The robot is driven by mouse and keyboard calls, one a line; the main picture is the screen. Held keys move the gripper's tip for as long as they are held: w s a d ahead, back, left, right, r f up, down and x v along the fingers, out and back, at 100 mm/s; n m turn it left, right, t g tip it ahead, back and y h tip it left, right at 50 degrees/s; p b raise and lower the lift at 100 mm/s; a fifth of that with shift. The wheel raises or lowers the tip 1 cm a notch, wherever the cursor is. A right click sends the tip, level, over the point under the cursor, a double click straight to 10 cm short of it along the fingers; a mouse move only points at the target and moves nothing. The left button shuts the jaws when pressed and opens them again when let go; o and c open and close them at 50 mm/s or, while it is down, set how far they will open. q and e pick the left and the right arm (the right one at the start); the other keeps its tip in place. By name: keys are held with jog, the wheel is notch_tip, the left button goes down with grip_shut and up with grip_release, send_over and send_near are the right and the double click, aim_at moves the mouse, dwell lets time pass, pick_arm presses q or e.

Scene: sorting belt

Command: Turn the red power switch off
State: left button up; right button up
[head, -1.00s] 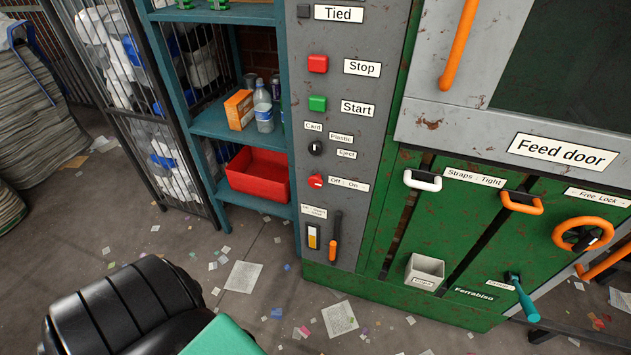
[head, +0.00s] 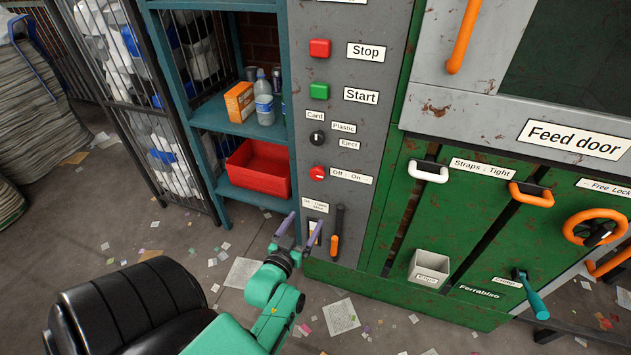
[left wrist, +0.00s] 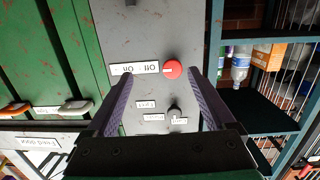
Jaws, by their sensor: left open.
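The red power switch (head: 317,173) is a round red knob on the grey control panel, left of a white "Off : On" label (head: 352,176). A small pale mark shows on the knob; I cannot tell which setting it points to. My left gripper (head: 300,229) is open and empty, in front of the lower panel and below the switch in the head view. In the left wrist view the red switch (left wrist: 172,69) appears upside down, ahead of and between the two open fingers (left wrist: 160,85), apart from them. My right gripper is not in view.
Above the switch are a black selector knob (head: 317,139), a green Start button (head: 319,91) and a red Stop button (head: 320,48). An orange-handled lever (head: 335,243) is just right of my gripper. Blue shelves (head: 205,118) with a red bin (head: 259,169) stand left.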

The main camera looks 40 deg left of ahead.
aim_at(316, 174)
pick_arm(q)
notch_tip(316, 174, up, 4)
jog(key=a+t+y, duration=0.1)
jog(key=a, duration=0.1)
jog(key=b+x, duration=0.3)
jog(key=x, duration=0.3)
jog(key=b+x, duration=0.4)
jog(key=x, duration=0.3)
jog(key=shift+w+f, duration=0.15)
jog(key=shift+f, duration=0.05)
jog(key=shift+w+a+r, duration=0.15)
jog(key=shift+w+r, duration=0.05)
jog(key=shift+w, duration=0.25)
jog(key=shift+n, duration=0.3)
jog(key=c, duration=1.3)
